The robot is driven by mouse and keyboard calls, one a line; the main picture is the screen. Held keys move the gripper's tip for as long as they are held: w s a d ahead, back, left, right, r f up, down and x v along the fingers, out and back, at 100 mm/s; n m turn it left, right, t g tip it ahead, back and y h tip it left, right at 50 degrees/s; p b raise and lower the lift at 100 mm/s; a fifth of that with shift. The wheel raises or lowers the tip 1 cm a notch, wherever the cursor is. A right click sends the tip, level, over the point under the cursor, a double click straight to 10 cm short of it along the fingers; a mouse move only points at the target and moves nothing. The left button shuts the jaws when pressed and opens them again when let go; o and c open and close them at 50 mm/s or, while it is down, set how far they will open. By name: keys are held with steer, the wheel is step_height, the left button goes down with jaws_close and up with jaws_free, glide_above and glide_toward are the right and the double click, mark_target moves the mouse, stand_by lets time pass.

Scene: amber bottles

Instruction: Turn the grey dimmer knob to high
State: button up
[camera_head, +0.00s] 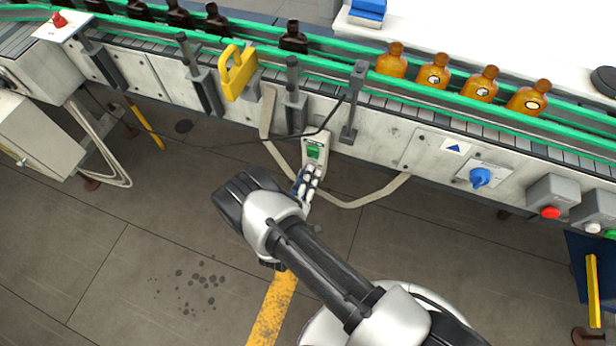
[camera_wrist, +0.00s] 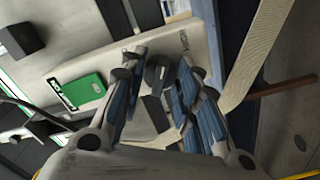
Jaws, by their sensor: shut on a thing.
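The grey dimmer knob (camera_wrist: 153,72) shows in the wrist view as a dark grey piece between my two fingers, on the face of a pale control box (camera_wrist: 205,35). Lettering that seems to read HIGH is printed near the box's upper edge. My gripper (camera_wrist: 161,68) is shut on the knob, one finger on each side. In the head view the box (camera_head: 317,138) hangs on the conveyor's front side, and my gripper (camera_head: 309,180) is at its lower part. There the knob is hidden by my gripper. The knob's exact setting cannot be read.
A green display (camera_wrist: 84,91) is on the box. Cables and a pale conduit (camera_head: 375,198) run close by. Amber bottles (camera_head: 434,72) and dark bottles (camera_head: 293,37) stand on the conveyor. A blue rotary switch (camera_head: 480,177) and a red button (camera_head: 550,212) are to the right.

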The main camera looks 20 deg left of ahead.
steer(key=o, duration=1.1)
steer(key=shift+s, duration=0.1)
steer(key=s, duration=0.8)
steer(key=s+a, duration=0.1)
steer(key=s, duration=0.2)
steer(key=shift+s, duration=0.4)
